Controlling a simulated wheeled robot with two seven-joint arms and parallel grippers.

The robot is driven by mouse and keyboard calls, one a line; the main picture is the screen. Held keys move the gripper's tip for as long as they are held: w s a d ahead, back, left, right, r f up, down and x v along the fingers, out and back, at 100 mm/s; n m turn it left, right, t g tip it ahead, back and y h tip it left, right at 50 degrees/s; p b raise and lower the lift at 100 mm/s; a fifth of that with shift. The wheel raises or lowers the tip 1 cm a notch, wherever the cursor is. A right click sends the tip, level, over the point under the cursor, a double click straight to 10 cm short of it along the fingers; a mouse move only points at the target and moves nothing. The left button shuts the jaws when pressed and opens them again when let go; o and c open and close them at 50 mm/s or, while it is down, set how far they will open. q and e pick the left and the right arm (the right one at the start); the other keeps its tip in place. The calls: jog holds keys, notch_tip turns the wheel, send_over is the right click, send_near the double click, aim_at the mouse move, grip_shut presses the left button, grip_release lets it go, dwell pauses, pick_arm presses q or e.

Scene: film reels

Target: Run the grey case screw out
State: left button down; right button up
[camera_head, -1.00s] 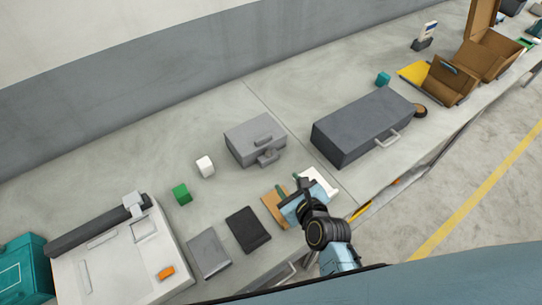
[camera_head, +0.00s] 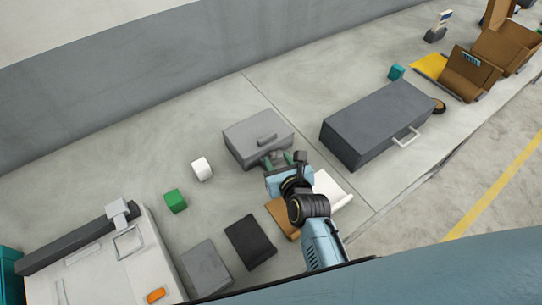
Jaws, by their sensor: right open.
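I cannot tell whether the fingers touch the screw. My left gripper is not in view.
A large dark case (camera_head: 375,120) stands to the right. White (camera_head: 202,169) and green (camera_head: 175,201) blocks lie left of the grey case. Dark flat pieces (camera_head: 250,242) and a brown piece (camera_head: 283,217) lie in front. The bench behind the grey case is clear.

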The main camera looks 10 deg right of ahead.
jog(key=shift+b+x, duration=0.4)
jog(key=shift+x, duration=0.6)
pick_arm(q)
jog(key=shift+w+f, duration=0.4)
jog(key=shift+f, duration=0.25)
pick_arm(e)
jog(key=shift+c, duration=0.6)
grip_shut()
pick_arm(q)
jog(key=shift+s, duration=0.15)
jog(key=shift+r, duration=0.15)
pick_arm(e)
jog(key=shift+d, duration=0.1)
